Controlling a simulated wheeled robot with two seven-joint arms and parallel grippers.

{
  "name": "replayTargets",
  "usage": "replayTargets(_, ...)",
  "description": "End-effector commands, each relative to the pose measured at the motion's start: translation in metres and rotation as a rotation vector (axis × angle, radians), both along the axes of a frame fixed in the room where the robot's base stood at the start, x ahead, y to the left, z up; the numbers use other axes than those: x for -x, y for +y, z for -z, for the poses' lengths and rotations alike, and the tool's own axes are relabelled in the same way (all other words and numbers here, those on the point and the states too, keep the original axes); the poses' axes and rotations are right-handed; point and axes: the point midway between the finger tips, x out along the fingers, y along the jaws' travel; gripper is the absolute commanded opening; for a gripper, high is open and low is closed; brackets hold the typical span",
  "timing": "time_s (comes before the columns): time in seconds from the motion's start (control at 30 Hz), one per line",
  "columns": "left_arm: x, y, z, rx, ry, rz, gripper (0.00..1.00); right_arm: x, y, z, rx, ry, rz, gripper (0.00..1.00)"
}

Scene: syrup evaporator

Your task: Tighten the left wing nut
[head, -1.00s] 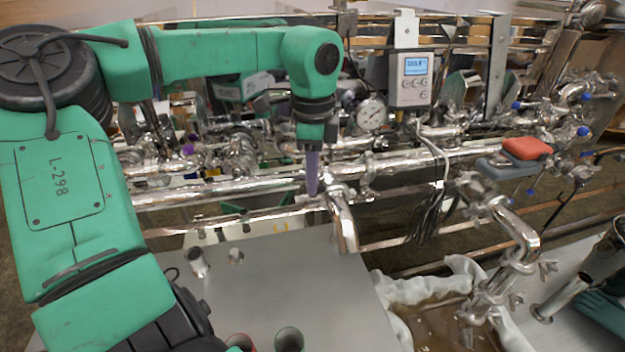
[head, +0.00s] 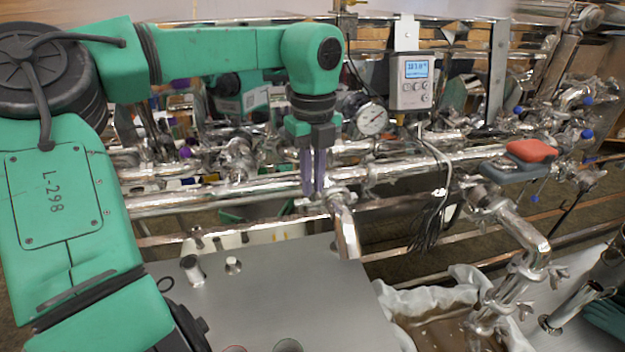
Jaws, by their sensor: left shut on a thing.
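My left gripper (head: 314,192) points straight down at the pipe joint in the middle of the head view. Its two purple fingers are close together, shut on the left wing nut (head: 301,203) at the clamp there. Only a small metal edge of the nut shows beside the fingertips; the rest is hidden. A shiny bent pipe (head: 345,228) drops from this joint just to the right of the fingers. My right gripper is not in view.
A grey digital meter (head: 412,82) and a round dial gauge (head: 371,118) stand behind, to the right of my gripper. Black cables (head: 428,225) hang right of the joint. A cloth-lined vessel of brown liquid (head: 432,328) is below. The metal tabletop (head: 275,300) is mostly clear.

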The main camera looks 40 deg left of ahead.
Motion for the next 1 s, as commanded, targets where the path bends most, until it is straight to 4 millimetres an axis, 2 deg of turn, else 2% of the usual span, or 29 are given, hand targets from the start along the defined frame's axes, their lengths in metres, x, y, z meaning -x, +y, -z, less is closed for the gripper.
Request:
replayTargets(0.4,-0.0001,-0.0002,-0.0003,0.002,0.001,0.201,0.00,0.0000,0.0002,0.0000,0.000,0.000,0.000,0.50)
replayTargets(0.93,0.0000,-0.0002,0.0000,0.002,0.002,0.228,0.00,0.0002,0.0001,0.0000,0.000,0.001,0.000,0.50)
replayTargets(0.97,0.0000,-0.0002,0.0001,0.002,0.002,0.227,0.23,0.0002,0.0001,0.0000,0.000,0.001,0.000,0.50)
replayTargets(1.0,0.0000,-0.0002,0.0001,0.002,0.002,0.227,0.38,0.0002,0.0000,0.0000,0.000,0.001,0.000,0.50)
